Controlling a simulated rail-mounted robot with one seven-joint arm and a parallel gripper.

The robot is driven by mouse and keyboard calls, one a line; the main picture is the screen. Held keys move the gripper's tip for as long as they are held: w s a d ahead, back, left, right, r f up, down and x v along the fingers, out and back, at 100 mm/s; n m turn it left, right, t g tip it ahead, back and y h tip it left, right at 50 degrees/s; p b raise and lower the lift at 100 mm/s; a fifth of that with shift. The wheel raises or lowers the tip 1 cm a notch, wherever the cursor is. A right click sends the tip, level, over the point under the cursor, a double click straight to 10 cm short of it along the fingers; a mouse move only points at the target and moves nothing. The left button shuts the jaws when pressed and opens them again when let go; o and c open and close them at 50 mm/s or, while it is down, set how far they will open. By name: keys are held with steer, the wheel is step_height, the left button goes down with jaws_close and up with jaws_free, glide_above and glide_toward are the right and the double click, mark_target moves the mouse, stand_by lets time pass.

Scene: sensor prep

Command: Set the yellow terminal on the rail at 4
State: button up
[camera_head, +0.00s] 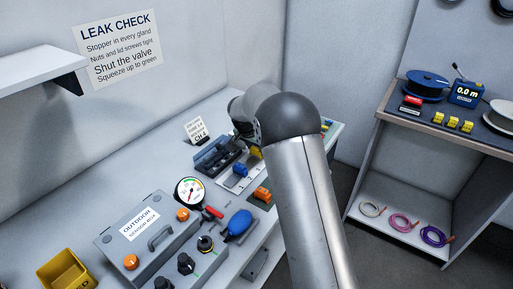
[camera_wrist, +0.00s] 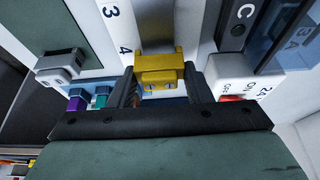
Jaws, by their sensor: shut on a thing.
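The yellow terminal (camera_wrist: 158,62) is in the wrist view, held between the two dark fingers of my gripper (camera_wrist: 159,78). The printed number 4 (camera_wrist: 125,50) is just left of the terminal, with the 3 (camera_wrist: 111,12) farther up. A grey strip (camera_wrist: 168,18), which looks like the rail, runs up behind the terminal. I cannot tell whether the terminal touches it or is seated. In the head view my arm hides the gripper; a bit of yellow (camera_head: 256,153) shows beside it, near a blue block (camera_head: 240,169).
A white switch block (camera_wrist: 230,75) is close to the right finger. A grey block (camera_wrist: 60,66) and purple and teal pieces (camera_wrist: 78,101) are at the left. In the head view, a grey sensor box (camera_head: 150,235) stands in front, and several yellow pieces (camera_head: 453,122) lie on the right-hand shelf.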

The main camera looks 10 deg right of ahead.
steer(key=o, duration=0.9)
steer(key=shift+r+p, duration=1.65)
steer(key=shift+r, duration=1.8)
steer(key=shift+s, duration=0.1)
steer(key=s+r+n+g+y, duration=0.1)
steer(key=s+r+n, duration=0.15)
steer(key=s, duration=0.75)
steer(key=s+r+n+g+y, duration=0.15)
steer(key=s+r, duration=0.25)
steer(key=s, duration=0.6)
steer(key=s+n, duration=0.1)
steer(key=s, duration=0.7)
steer(key=s+f+n, duration=0.1)
steer(key=s+n, duration=0.1)
steer(key=s, duration=0.5)
steer(key=s+a+f+n+y+p, duration=0.1)
steer(key=s+n, duration=0.1)
steer(key=s, duration=0.6)
steer(key=shift+s+f, duration=0.2)
steer(key=shift+s, duration=0.1)
